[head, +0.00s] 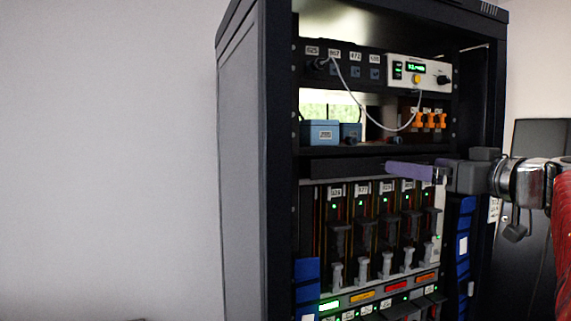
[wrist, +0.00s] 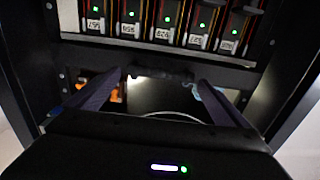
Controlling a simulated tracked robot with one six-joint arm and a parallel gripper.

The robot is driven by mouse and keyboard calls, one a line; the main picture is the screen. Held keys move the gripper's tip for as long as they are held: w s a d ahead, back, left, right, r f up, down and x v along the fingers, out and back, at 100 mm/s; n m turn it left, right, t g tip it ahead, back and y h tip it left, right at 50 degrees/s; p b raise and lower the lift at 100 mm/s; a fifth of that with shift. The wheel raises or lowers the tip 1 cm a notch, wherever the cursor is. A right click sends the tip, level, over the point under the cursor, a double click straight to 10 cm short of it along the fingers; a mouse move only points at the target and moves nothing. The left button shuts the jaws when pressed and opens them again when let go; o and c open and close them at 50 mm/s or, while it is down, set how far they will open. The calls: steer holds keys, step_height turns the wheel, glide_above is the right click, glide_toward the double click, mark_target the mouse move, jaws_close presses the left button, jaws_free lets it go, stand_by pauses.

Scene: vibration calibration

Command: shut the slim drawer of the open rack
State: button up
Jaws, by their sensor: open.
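The rack (head: 240,150) is a tall black open-fronted cabinet. Its slim drawer (head: 340,167) shows as a plain black strip between the shelf of blue boxes and the row of modules. In the wrist view the drawer front (wrist: 235,75) runs across the picture, with a dark handle (wrist: 160,75) at its middle. I cannot tell how far the drawer stands out. My gripper (head: 389,167) has purple fingers and is at the drawer's height, in front of its right part. In the wrist view my gripper (wrist: 162,79) is open, its fingers on either side of the handle, with no clear contact.
Modules (head: 385,225) with green lights and grey latches fill the bay below. Above are blue boxes (head: 320,133), orange connectors (head: 430,121), a white instrument (head: 418,71) and a hanging white cable (head: 350,90). Black rack posts flank the opening. A pale wall (head: 110,150) is at left.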

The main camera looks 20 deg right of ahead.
steer(key=shift+w+a, duration=0.1)
steer(key=shift+w, duration=0.75)
steer(key=shift+c, duration=0.6)
steer(key=c, duration=1.2)
steer(key=shift+o, duration=0.2)
